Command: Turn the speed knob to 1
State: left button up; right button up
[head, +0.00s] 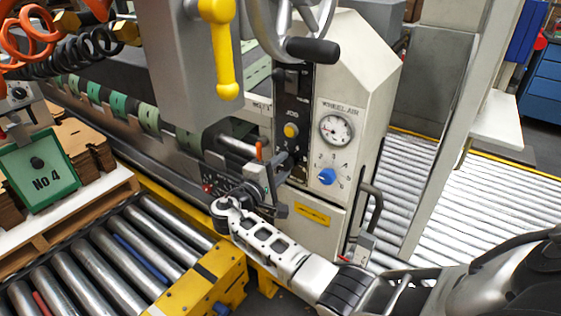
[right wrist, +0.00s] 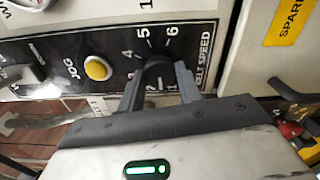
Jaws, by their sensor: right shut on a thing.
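The black speed knob (right wrist: 158,72) sits on a black panel in the right wrist view, with the numbers up to 6 around it and lettering ending in "SPEED" beside it. My right gripper (right wrist: 159,80) is shut on this knob, one finger on each side. The knob's pointer cannot be made out, and the low numbers are partly hidden by the fingers. In the head view my right gripper (head: 285,170) reaches to the lower part of the panel (head: 292,85) and hides the knob. My left gripper is not in view.
A yellow JOG button (head: 291,131) is above the gripper; it also shows in the right wrist view (right wrist: 97,70). A blue knob (head: 327,176) under a WHEEL AIR gauge (head: 336,129) is close on the right. A handwheel grip (head: 312,50) hangs above. Rollers (head: 115,255) lie lower left.

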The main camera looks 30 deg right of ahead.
jog(key=shift+n+p, duration=0.55)
jog(key=shift+n, duration=0.65)
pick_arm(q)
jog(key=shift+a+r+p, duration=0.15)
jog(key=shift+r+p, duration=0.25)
pick_arm(e)
jog(key=shift+f+n, duration=0.1)
jog(key=shift+n, duration=0.7)
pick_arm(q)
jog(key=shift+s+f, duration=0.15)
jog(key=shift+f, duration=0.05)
pick_arm(e)
jog(key=o, duration=1)
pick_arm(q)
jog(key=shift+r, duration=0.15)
